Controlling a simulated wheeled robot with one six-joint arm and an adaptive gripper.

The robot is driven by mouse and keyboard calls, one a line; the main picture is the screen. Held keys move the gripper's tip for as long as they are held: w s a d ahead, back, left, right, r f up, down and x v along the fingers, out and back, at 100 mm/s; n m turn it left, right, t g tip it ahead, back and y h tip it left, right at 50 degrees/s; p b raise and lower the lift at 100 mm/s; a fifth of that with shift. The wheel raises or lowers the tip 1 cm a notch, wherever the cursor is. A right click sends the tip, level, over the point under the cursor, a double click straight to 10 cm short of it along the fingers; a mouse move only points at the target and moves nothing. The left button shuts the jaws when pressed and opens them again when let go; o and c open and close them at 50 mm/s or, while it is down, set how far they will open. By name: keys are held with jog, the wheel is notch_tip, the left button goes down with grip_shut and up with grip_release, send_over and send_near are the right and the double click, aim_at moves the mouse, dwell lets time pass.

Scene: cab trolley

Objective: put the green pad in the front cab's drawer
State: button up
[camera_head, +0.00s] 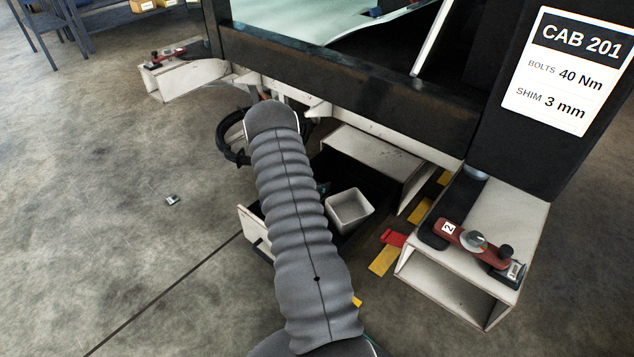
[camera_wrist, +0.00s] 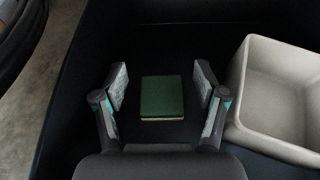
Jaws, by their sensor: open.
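The green pad (camera_wrist: 161,97) lies flat on the dark floor of the open drawer, in the middle of the wrist view. My gripper (camera_wrist: 162,88) is open, with one finger on each side of the pad and a gap to it on both sides. The fingers do not touch the pad. In the head view the drawer (camera_head: 252,232) is pulled out under the cab, and my arm hides much of it. The pad is hidden there behind my arm.
A white square bin (camera_head: 349,211) stands in the drawer, close to my right finger in the wrist view (camera_wrist: 285,95). A black coiled hose (camera_head: 231,137) hangs left of the drawer. A bracket with a red clamp (camera_head: 470,240) stands at right. The floor at left is mostly clear.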

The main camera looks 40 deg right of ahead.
jog(key=shift+r+p, duration=0.35)
jog(key=shift+r, duration=0.1)
jog(key=w+v, duration=0.1)
jog(key=v, duration=1.1)
jog(key=s+a+r+m+g+y, duration=0.1)
jog(key=s+a+r+m, duration=0.2)
jog(key=r, duration=0.4)
jog(key=s+a+r+m+g+y, duration=0.1)
jog(key=s+a+r+m, duration=0.25)
jog(key=r, duration=0.45)
jog(key=s+a+r+m+y, duration=0.1)
jog(key=s+a+r+m, duration=0.25)
jog(key=r, duration=0.35)
jog(key=s+a+r+m+t+y, duration=0.2)
jog(key=s+a+r+m+y, duration=0.1)
jog(key=a, duration=0.5)
jog(key=s+a+r+m+t+y, duration=0.2)
jog(key=s+a+r+m+y, duration=0.1)
jog(key=s+a+r, duration=0.3)
jog(key=s+a+r+m+t+y, duration=0.2)
jog(key=s+a, duration=0.5)
jog(key=a, duration=0.4)
notch_tip(320, 180, up, 3)
jog(key=shift+f+m+y+p, duration=0.2)
jog(key=shift+m+y+p, duration=0.25)
jog(key=shift+y, duration=0.75)
